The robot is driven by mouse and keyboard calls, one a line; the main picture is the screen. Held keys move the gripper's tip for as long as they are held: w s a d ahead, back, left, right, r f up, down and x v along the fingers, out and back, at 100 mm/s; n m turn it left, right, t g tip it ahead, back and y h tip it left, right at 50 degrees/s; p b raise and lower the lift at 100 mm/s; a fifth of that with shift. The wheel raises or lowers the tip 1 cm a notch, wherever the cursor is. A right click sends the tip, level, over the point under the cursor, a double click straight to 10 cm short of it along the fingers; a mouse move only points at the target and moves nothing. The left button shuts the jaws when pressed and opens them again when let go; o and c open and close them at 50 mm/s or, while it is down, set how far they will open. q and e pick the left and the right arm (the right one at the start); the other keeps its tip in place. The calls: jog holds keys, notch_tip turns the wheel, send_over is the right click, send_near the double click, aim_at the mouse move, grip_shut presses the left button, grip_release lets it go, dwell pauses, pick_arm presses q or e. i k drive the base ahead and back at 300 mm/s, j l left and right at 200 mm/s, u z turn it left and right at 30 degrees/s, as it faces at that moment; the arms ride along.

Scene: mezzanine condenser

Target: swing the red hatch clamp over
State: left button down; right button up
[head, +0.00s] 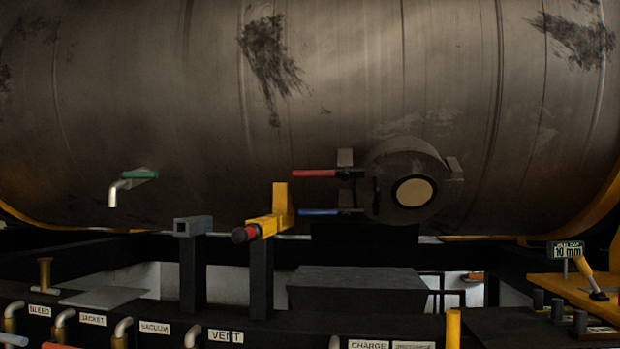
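The red hatch clamp (315,173) is a red bar with a dark inner end. It sticks out level to the left from the upper left side of the round hatch (380,155) on the tank. The hatch is dark grey with a pale disc in its middle. A similar blue clamp (318,212) lies level below the red one, also pointing left. Neither of my grippers shows in the head view.
A yellow bracket with a red-and-black tip (270,224) stands on a dark post left of the clamps. A green-handled tap (125,185) is further left. Labelled pipes, including VENT (226,337), line the front.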

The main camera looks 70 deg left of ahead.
aim_at(344, 174)
jog(key=u, duration=2.25)
